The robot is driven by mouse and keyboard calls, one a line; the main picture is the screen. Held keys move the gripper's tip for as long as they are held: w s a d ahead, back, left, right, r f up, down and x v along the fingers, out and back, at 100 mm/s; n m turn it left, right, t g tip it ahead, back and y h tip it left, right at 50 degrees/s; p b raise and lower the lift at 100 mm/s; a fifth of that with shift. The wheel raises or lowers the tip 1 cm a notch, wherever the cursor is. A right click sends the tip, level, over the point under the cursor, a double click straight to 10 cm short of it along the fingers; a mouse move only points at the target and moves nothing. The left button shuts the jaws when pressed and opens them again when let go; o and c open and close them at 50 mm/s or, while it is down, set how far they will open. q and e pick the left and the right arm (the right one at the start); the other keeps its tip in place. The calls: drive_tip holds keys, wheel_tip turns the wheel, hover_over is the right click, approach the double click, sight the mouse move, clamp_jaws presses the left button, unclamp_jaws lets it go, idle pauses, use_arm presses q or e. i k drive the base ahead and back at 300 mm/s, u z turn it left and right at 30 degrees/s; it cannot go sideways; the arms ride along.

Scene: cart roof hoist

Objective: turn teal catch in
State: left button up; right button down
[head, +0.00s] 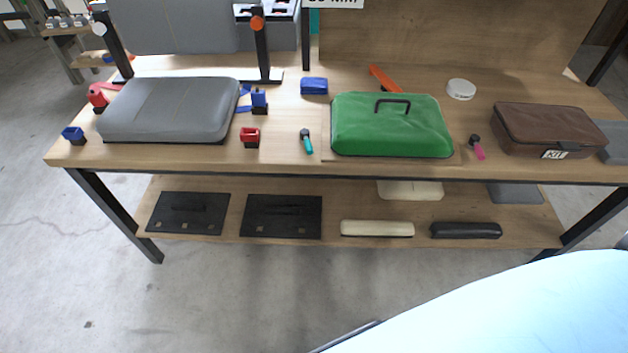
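The teal catch (307,142) sits on the wooden workbench top near its front edge, just left of the green case. It has a dark round pivot at the back, and its teal lever points toward the front edge, slightly right. The green case (388,122) has a black handle on its lid and lies apart from the catch. A pink catch (477,148) with a similar dark pivot stands on the right side of the green case. Neither of my grippers shows in the head view.
A grey case (170,108) lies at the left among red and blue clamps. A red block (250,137) stands left of the teal catch. A brown case (547,128) lies at right. The lower shelf (335,231) holds black plates and pads. Bench space around the teal catch is clear.

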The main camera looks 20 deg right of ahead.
sight(307, 143)
drive_tip(key=z, duration=0.05)
drive_tip(key=k, duration=0.65)
drive_tip(key=u, duration=0.95)
drive_tip(key=i, duration=0.8)
drive_tip(key=z, duration=0.5)
drive_tip(key=i, duration=0.8)
drive_tip(key=z, duration=0.85)
